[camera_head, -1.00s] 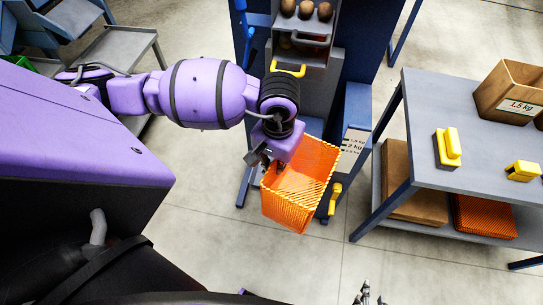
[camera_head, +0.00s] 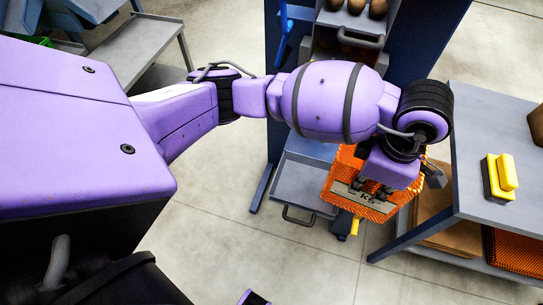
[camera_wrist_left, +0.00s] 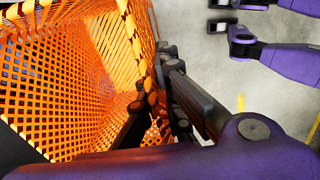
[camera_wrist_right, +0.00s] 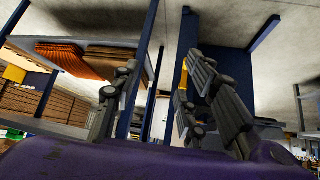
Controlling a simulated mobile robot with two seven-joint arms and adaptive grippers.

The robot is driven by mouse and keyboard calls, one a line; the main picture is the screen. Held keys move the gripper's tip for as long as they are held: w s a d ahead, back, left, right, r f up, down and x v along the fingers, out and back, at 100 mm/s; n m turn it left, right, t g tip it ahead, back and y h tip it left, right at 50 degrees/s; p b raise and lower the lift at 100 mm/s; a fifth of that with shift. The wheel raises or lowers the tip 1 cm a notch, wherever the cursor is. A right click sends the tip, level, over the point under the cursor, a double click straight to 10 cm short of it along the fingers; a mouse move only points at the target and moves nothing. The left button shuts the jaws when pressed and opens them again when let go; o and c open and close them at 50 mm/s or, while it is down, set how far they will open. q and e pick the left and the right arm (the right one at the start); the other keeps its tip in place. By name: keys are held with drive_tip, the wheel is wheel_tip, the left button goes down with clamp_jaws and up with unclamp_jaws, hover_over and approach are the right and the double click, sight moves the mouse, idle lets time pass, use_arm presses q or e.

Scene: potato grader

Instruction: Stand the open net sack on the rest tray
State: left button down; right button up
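The open orange net sack (camera_head: 345,170) hangs from my left gripper (camera_head: 370,190), which partly covers it in the head view. In the left wrist view, the fingers (camera_wrist_left: 165,95) are closed on the rim of the sack (camera_wrist_left: 60,80), whose mouth is open. A grey tray with a front handle (camera_head: 300,185), seemingly the rest tray, is left of the sack below the grader. The sack looks apart from it; its height above the tray cannot be told. My right gripper (camera_wrist_right: 162,105) is open and empty in the right wrist view.
A grey bench (camera_head: 475,160) with a yellow-and-black block (camera_head: 498,178) stands at the right. Folded orange sacks (camera_head: 515,250) lie on its lower shelf. Potatoes (camera_head: 356,6) sit in the grader's upper chute. Clear floor lies in front.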

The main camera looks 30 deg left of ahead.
sight(330, 174)
use_arm(q)
drive_tip(key=shift+n, duration=0.7)
drive_tip(key=a+f, duration=0.1)
drive_tip(key=a, duration=0.2)
drive_tip(key=a+f, duration=0.1)
drive_tip(key=a, duration=0.1)
drive_tip(key=a+f+p, duration=0.1)
drive_tip(key=a, duration=0.2)
drive_tip(key=shift+a+f, duration=0.2)
drive_tip(key=shift+a, duration=0.1)
drive_tip(key=a+f, duration=0.4)
drive_tip(key=f, duration=0.5)
drive_tip(key=shift+a, duration=0.2)
use_arm(e)
drive_tip(key=shift+w+a+r, duration=0.15)
drive_tip(key=shift+w+r, duration=0.45)
drive_tip(key=shift+r, duration=0.25)
use_arm(q)
drive_tip(key=c, duration=2.4)
unclamp_jaws()
drive_tip(key=shift+f, duration=0.25)
drive_tip(key=o, duration=0.4)
use_arm(e)
drive_tip(key=shift+s+f, duration=0.15)
drive_tip(key=shift+f, duration=0.1)
